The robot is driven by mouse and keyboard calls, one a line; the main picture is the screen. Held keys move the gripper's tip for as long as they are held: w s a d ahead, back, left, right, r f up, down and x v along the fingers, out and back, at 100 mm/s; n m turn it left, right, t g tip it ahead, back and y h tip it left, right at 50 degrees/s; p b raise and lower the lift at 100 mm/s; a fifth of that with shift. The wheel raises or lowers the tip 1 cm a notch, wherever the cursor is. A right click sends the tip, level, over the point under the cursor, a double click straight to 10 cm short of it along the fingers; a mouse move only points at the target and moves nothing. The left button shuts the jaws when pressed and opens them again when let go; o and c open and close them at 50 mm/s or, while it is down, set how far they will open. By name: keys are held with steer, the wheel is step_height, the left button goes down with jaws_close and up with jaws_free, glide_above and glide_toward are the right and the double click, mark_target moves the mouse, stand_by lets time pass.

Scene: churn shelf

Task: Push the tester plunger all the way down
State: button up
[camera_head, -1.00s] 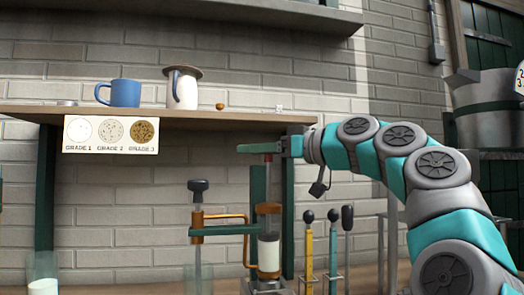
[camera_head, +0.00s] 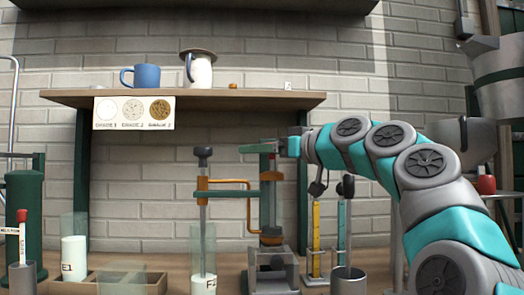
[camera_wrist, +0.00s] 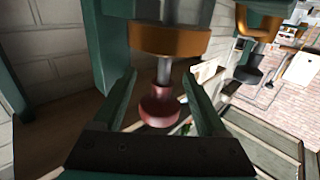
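The tester (camera_head: 271,190) stands on the bench in the head view, with a clear tube, copper collars and a grey base. Its plunger shows in the wrist view as a dark red knob (camera_wrist: 160,108) on a grey rod, running into a copper collar (camera_wrist: 168,40). My gripper (camera_head: 256,148) is at the tester's top in the head view. In the wrist view its two green fingers (camera_wrist: 161,75) are apart, one on each side of the knob, with gaps visible. In the head view the gripper mostly hides the knob.
A black-knobbed rod (camera_head: 204,152) stands just left of the tester, above a glass tube (camera_head: 203,260). Yellow and blue levers and a metal cup (camera_head: 348,280) are at the right. A wooden shelf (camera_head: 225,101) with mugs (camera_head: 146,76) hangs behind. A wooden tray (camera_head: 152,281) lies at the left.

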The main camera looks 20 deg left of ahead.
steer(key=shift+d, duration=0.15)
steer(key=b+v, duration=0.1)
steer(key=v, duration=0.6)
steer(key=shift+s+d, duration=0.15)
steer(key=shift+d, duration=0.1)
steer(key=shift+s, duration=0.1)
stand_by(0.4)
